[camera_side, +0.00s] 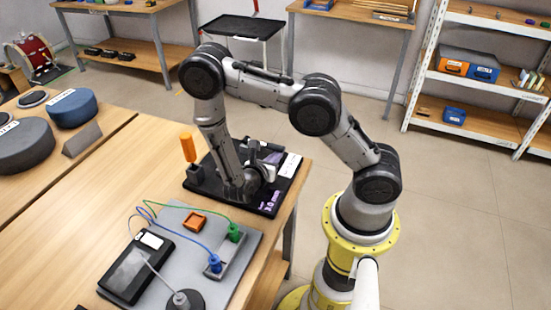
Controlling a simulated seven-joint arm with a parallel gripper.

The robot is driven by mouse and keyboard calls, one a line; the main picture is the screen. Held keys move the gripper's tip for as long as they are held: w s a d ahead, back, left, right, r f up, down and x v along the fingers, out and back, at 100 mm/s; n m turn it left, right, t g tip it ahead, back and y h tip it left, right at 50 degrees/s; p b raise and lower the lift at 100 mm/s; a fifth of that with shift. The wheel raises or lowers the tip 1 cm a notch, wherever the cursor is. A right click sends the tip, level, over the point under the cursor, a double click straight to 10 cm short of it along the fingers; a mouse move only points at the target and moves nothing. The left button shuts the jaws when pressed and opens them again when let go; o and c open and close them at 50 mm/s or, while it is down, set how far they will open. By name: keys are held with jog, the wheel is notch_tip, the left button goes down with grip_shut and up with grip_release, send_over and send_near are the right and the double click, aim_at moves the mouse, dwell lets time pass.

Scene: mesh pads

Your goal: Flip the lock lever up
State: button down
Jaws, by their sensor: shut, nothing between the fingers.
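A dark board (208,188) lies near the right edge of the wooden table. At its left side an orange handle (187,147) stands upright on a small dark block; it looks like the lever, though I cannot tell for sure. My gripper (248,190) is low over the middle of the board, to the right of the orange handle and apart from it. It is shut and empty. Its fingertips are small and blend into the dark parts around them, so I cannot tell whether they touch anything. My wrist and forearm hide part of the board's middle.
In front lies a grey mat (240,262) with a black meter box (136,267), blue and green cables, plugs and an orange square piece (195,221). Round dark blue and grey pads (73,108) lie at the left. Bare wood (110,190) lies between.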

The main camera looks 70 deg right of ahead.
aim_at(279, 146)
jog(key=shift+r, duration=0.2)
jog(key=shift+w+r+n+g, duration=0.1)
jog(key=shift+r+n+g, duration=0.6)
jog(key=shift+r+n, duration=0.5)
jog(key=w+r+n+g+h, duration=0.1)
jog(key=w+r+n+g, duration=0.2)
jog(key=w+r+n, duration=0.2)
jog(key=shift+w+r+n, duration=0.4)
jog(key=shift+r+n, duration=0.5)
jog(key=shift+r, duration=0.65)
jog(key=v, duration=1)
jog(key=shift+w+f, duration=0.2)
jog(key=shift+f, duration=0.15)
